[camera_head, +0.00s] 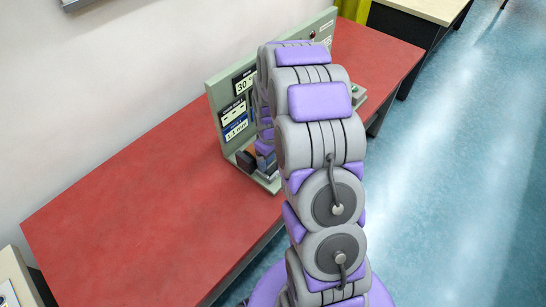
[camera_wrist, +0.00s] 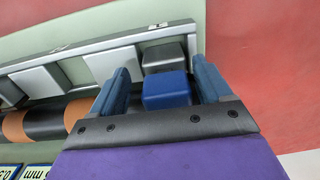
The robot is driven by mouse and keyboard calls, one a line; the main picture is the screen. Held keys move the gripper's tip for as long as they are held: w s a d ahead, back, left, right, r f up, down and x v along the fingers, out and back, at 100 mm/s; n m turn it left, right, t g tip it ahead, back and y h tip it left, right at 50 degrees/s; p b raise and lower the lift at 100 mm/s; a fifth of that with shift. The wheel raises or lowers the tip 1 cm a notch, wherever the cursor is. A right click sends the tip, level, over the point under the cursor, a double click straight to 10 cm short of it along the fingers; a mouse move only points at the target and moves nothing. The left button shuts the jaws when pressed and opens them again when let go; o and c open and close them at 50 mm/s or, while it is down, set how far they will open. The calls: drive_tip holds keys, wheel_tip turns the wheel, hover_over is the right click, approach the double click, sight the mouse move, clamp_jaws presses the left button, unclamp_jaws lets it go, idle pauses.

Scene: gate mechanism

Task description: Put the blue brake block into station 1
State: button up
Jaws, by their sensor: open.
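The blue brake block (camera_wrist: 167,91) shows in the wrist view between the two blue fingers of my gripper (camera_wrist: 160,67). My gripper is open, with a finger on each side of the block; I cannot tell whether either touches it. Just beyond the block is a grey block-like piece (camera_wrist: 166,56) at the end of a grey rail (camera_wrist: 100,48) with several pale square plates along it. I cannot tell which of these is station 1. In the head view my arm hides most of the gripper and the block.
A black and orange roller (camera_wrist: 45,122) lies beside the rail in the wrist view. The table's left part is clear. Another desk (camera_head: 425,12) stands at the back right.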

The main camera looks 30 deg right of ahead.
drive_tip(key=r, duration=0.1)
drive_tip(key=a+r, duration=0.1)
drive_tip(key=r, duration=0.1)
drive_tip(key=r+p, duration=0.1)
drive_tip(key=shift+w+a+r, duration=0.1)
drive_tip(key=shift+a+r, duration=0.15)
drive_tip(key=shift+a, duration=0.15)
drive_tip(key=r, duration=0.2)
drive_tip(key=d+r+p, duration=0.1)
drive_tip(key=r, duration=0.1)
drive_tip(key=d+r, duration=0.1)
drive_tip(key=r, duration=0.1)
drive_tip(key=shift+d+r, duration=0.1)
drive_tip(key=shift+r, duration=0.3)
drive_tip(key=s+a+r+m+g, duration=0.1)
drive_tip(key=s+a+r, duration=0.5)
drive_tip(key=s, duration=0.2)
drive_tip(key=s+a+r+m, duration=0.1)
drive_tip(key=s+a+r, duration=0.45)
drive_tip(key=s, duration=0.35)
drive_tip(key=s+a+r+m, duration=0.1)
drive_tip(key=s, duration=0.6)
drive_tip(key=s+a+r+m, duration=0.1)
drive_tip(key=s+a+r, duration=0.1)
drive_tip(key=s, duration=0.6)
drive_tip(key=shift+s+a+r+g, duration=0.15)
drive_tip(key=shift+g, duration=0.25)
